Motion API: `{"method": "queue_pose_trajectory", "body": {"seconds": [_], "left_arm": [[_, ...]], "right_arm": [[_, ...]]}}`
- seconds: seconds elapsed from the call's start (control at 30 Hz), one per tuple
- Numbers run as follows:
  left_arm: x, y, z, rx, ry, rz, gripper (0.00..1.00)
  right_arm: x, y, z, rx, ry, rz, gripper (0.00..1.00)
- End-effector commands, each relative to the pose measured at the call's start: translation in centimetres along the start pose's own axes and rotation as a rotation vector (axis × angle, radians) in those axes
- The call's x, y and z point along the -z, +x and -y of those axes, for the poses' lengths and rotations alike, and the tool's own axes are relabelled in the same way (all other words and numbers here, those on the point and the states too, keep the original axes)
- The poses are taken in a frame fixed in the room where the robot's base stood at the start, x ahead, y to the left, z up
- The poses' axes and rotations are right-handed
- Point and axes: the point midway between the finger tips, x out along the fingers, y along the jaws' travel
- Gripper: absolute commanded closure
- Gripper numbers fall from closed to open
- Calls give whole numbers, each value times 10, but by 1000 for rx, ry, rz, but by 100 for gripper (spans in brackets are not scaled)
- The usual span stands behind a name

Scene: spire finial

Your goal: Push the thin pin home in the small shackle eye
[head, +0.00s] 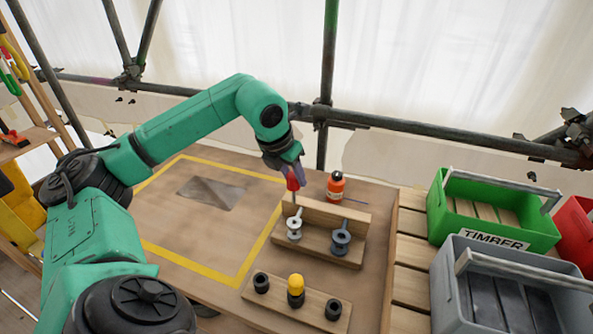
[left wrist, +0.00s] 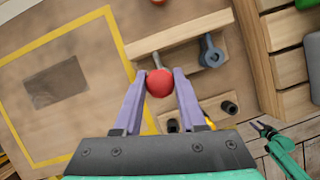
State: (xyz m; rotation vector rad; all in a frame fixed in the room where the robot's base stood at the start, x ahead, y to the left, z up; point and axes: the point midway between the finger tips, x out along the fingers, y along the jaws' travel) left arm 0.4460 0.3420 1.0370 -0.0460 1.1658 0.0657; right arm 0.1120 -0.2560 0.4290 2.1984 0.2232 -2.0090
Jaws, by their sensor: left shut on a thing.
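My left gripper (head: 291,178) is shut on a red ball-shaped head, which shows between its purple fingers in the left wrist view (left wrist: 160,83). A thin grey shaft (left wrist: 155,61) extends from this head, so it looks like the pin. The pin is above the light grey shackle (head: 294,229) at the left of a wooden stand. A blue-grey shackle (head: 340,240) stands to its right; it also shows in the left wrist view (left wrist: 210,50). I cannot tell whether the pin's tip is inside an eye.
An orange bottle (head: 336,186) stands behind the wooden stand (head: 352,217). In front, a wooden block (head: 315,303) carries black posts and a yellow knob (head: 296,284). A green crate (head: 500,210) and grey crate (head: 447,290) are at right. The yellow-taped area (head: 190,240) is mostly clear.

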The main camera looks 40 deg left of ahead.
Motion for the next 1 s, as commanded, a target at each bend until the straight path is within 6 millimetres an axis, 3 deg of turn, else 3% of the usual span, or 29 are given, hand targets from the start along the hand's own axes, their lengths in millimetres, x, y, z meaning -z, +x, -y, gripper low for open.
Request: {"method": "queue_pose_trajectory", "body": {"seconds": [0.27, 0.63, 1.0], "left_arm": [[4, 10, 0, 0, 0, 0, 100], [21, 50, 0, -1, 0, 0, 100], [23, 53, 0, -1, 0, 0, 100]], "right_arm": [[1, 10, 4, 5, -2, -3, 50], [-4, 48, -4, -7, 1, -2, 50], [-4, 51, -4, -7, 1, -2, 50]]}}
